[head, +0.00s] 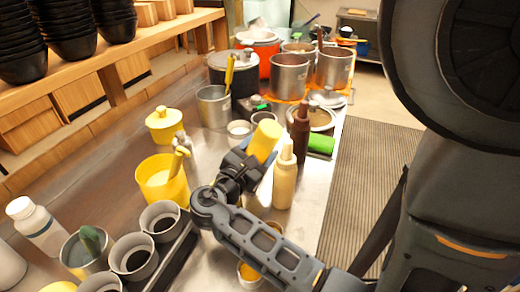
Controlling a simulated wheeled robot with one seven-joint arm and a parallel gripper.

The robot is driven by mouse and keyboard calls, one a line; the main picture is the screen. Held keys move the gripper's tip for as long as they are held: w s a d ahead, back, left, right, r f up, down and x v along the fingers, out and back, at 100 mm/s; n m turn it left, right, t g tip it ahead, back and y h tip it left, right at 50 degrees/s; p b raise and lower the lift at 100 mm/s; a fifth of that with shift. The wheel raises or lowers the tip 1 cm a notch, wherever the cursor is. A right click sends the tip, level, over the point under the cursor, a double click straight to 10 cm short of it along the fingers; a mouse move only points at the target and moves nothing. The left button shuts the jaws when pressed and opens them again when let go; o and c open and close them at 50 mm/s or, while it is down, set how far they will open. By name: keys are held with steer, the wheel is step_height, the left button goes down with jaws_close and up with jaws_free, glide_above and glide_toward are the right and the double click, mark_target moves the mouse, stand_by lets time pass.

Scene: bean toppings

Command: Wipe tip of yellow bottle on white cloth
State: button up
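A tilted yellow cylinder (263,143), which looks like the body of the yellow bottle, rises up and right from my gripper (243,168). My gripper looks shut on it above the metal counter. The fingers and wrist hide its lower end, so I cannot see its tip. A pale-yellow squeeze bottle (284,182) with a whitish nozzle stands upright just right of my gripper, and a dark brown bottle (300,135) stands behind it. I cannot make out a white cloth on the counter.
A yellow tub (160,180) and grey cups (160,220) stand left of my arm. A yellow lidded pot (164,124), a metal container (214,106) and steel pots (290,76) stand farther back. A green item (321,145) lies near the counter's right edge.

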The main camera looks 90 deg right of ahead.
steer(key=shift+w+p+x, duration=0.2)
steer(key=shift+p+x, duration=0.2)
steer(key=shift+x, duration=0.9)
steer(key=shift+w+p+x, duration=0.2)
steer(key=shift+p+x, duration=0.15)
steer(key=shift+x, duration=0.95)
steer(key=shift+d, duration=0.2)
steer(key=shift+f, duration=0.15)
stand_by(0.4)
steer(key=shift+a+p, duration=0.15)
steer(key=shift+p, duration=0.15)
steer(key=shift+s+v, duration=0.15)
steer(key=shift+v, duration=1.1)
steer(key=shift+s+v, duration=0.2)
steer(key=shift+v, duration=1)
steer(key=shift+a, duration=0.2)
steer(key=shift+r, duration=3.1)
